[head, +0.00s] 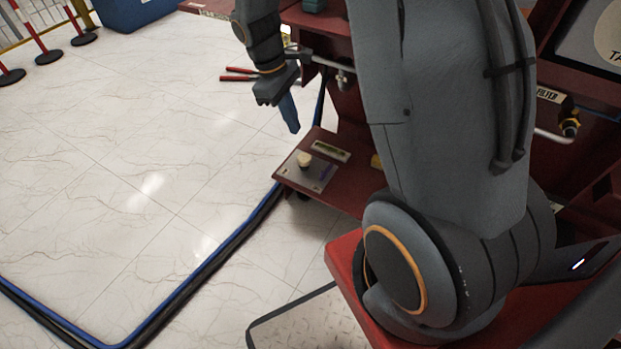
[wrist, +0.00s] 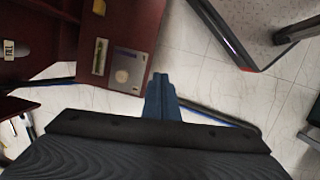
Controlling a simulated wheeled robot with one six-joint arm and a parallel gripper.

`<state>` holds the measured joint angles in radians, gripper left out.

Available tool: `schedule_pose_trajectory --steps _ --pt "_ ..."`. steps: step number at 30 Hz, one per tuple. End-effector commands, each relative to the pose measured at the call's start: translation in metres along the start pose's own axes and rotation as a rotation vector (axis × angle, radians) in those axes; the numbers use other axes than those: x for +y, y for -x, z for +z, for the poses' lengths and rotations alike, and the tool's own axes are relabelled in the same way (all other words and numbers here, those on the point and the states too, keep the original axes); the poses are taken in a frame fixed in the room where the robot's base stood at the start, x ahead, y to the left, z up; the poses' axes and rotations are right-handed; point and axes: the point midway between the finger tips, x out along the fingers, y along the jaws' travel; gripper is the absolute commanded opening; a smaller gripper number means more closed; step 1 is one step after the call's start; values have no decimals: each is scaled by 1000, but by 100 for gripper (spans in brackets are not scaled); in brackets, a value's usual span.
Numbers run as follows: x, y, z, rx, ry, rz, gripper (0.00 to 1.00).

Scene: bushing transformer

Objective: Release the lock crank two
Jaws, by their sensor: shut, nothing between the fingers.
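My gripper (head: 292,128) is shut and empty, its blue fingers pointing down in the head view. The fingers also show in the wrist view (wrist: 159,80). Behind and right of it, a silver bent handle (head: 322,61) runs to a metal fitting (head: 344,79) on the dark red machine. Below and right of the fingers, a cream round knob (head: 304,159) stands on a grey plate on a low red shelf (head: 345,190). A pale round part on the plate shows in the wrist view (wrist: 122,77). I cannot tell which part is lock crank two.
Two red-handled bars (head: 240,74) stick out left of the machine. Blue and black cables (head: 200,267) run along the floor. Striped posts (head: 38,35) stand far left.

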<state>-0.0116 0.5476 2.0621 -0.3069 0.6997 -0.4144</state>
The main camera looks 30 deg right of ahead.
Motion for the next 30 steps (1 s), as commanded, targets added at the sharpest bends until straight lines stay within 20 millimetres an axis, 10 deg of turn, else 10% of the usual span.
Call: schedule_pose_trajectory --steps 6,15,30 --pt "34 -94 -55 -56 158 23 0" --pt "66 -183 -104 -117 328 44 0" --pt "73 -202 -113 -133 373 50 0"
